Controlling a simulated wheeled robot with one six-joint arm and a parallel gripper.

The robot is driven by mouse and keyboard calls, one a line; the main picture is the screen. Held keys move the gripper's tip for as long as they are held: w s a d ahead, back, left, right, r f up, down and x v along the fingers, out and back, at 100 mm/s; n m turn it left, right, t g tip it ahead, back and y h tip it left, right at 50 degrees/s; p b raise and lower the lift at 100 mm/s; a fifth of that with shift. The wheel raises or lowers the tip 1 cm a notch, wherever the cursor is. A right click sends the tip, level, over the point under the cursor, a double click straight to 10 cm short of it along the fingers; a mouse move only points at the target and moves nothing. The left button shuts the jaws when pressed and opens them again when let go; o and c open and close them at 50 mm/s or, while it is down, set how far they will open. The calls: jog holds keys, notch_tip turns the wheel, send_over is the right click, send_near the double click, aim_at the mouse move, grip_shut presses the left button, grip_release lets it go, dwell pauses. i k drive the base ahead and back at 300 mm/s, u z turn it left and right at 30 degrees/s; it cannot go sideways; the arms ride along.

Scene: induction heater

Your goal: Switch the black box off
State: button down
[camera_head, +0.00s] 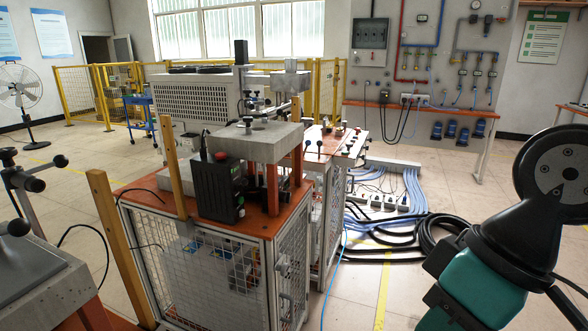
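The black box (213,190) stands upright on the orange top of a mesh-sided cabinet, left of centre. A red knob or button (220,156) sits on its top. Small green marks or lights show on its narrow right face, too small to read. Whether it is on or off I cannot tell. Part of my arm, black and teal with a round black disc, fills the right edge, well apart from the box. No gripper fingers show.
The mesh-sided cabinet (205,278) carries a metal press with wooden posts beside the box. Another machine (40,275) stands at the left front. Black hoses (440,232) and blue cables lie on the floor right of the cabinet. Tiled floor at the front right is partly clear.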

aim_at(244, 182)
jog(key=z, duration=0.3)
jog(key=i, duration=0.65)
jog(key=u, duration=0.55)
jog(key=i, duration=0.6)
jog(key=u, duration=0.75)
